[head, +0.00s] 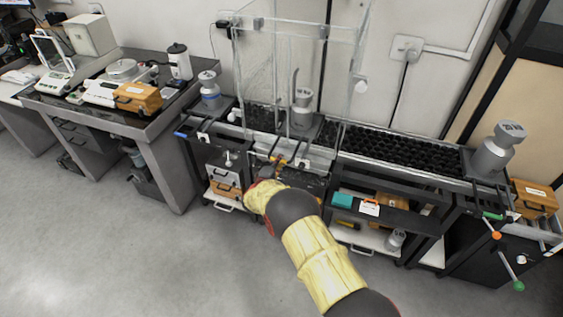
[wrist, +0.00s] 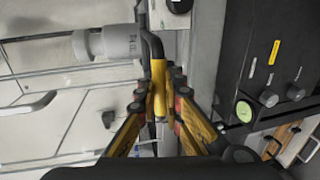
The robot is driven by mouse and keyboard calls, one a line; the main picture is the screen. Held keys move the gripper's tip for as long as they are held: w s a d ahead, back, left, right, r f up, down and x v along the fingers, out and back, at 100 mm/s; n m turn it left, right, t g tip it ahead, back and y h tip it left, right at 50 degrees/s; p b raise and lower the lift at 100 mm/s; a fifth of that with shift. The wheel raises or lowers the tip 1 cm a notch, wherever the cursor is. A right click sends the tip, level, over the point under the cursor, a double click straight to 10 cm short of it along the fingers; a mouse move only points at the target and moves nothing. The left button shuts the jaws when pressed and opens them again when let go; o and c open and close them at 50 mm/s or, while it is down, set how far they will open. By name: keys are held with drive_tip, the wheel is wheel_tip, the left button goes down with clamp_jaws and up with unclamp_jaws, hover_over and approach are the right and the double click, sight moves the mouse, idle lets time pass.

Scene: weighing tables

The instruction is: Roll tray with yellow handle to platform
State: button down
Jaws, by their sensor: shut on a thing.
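My gripper (wrist: 160,98) is shut on a yellow handle (wrist: 159,74) in the wrist view, one finger on each side of it. A black curved bar runs from the handle beside a grey weight (wrist: 108,43). In the head view my gripper (head: 268,176) is at the front edge of the bench, below the clear enclosure, with a bit of the yellow handle (head: 281,160) showing. A grey weight (head: 302,108) stands upright inside the enclosure on a dark surface. I cannot clearly tell the tray from the platform there; my arm and the frame partly hide that area.
A black roller track (head: 405,150) runs right of the clear enclosure (head: 295,35) to a large grey weight (head: 493,152). Another weight (head: 210,92) stands at the left. A side table (head: 150,125) carries balances and a wooden box (head: 138,98). The floor in front is clear.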

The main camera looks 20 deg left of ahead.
drive_tip(key=shift+s+f, duration=0.15)
drive_tip(key=shift+f, duration=0.1)
drive_tip(key=c, duration=2.2)
unclamp_jaws()
drive_tip(key=shift+o, duration=0.8)
drive_tip(key=shift+r, duration=0.1)
drive_tip(key=shift+o, duration=0.4)
drive_tip(key=shift+r, duration=0.1)
drive_tip(key=v, duration=1.2)
